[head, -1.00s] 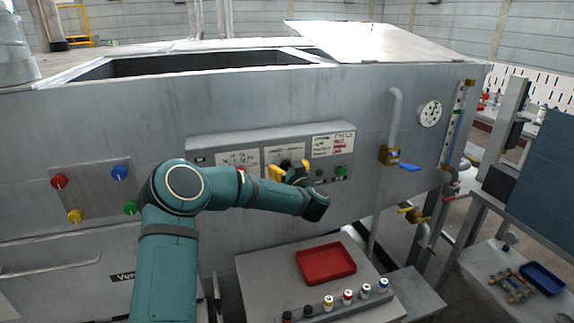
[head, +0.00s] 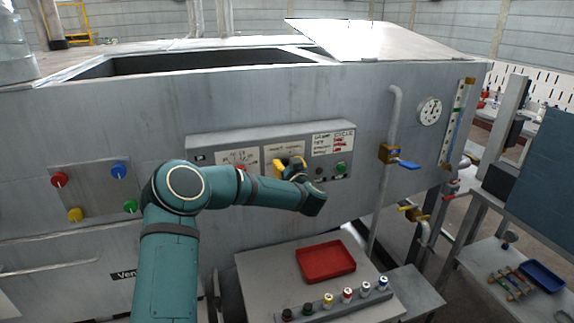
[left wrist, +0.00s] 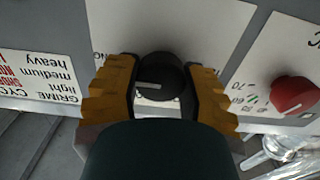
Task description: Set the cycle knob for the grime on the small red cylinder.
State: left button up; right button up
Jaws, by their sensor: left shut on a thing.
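The cycle knob (left wrist: 160,82) is black with a white pointer line, on the grey control panel (head: 210,147). In the left wrist view, which sees the panel upside down, the line points to picture left. My left gripper (head: 288,168) is shut on this knob, with one yellow finger on each side; its fingers also show in the left wrist view (left wrist: 162,95). The chart (left wrist: 40,75) beside it lists grime as light, medium and heavy; its cycle column is partly cut off. I cannot make out a small red cylinder for certain. My right gripper is out of view.
A red knob (left wrist: 294,95) with a number scale sits on the same panel. A green button (head: 341,168) is right of my gripper. Below stand an empty red tray (head: 325,262) and a rack of several small containers with coloured bands (head: 347,295). A pipe with a blue-handled valve (head: 408,165) is further right.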

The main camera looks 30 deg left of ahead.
pick_arm(q)
jog(key=shift+n+b, duration=0.7)
jog(key=shift+b, duration=0.3)
jog(key=n+b, duration=0.4)
jog(key=b, duration=0.1)
jog(key=shift+a+f, duration=0.1)
jog(key=shift+f, duration=0.05)
jog(key=n+b, duration=0.6)
jog(key=b, duration=0.1)
jog(key=shift+s+f+n, duration=0.1)
jog(key=shift+s+n, duration=0.05)
jog(key=shift+n, duration=0.15)
jog(key=n+b, duration=0.3)
jog(key=shift+n+b, duration=0.3)
jog(key=shift+b, duration=0.05)
jog(key=shift+a+n+b, duration=0.1)
jog(key=shift+n+b, duration=0.55)
jog(key=shift+n, duration=0.35)
jog(key=shift+n+b, duration=0.3)
jog(key=shift+n, duration=2.7)
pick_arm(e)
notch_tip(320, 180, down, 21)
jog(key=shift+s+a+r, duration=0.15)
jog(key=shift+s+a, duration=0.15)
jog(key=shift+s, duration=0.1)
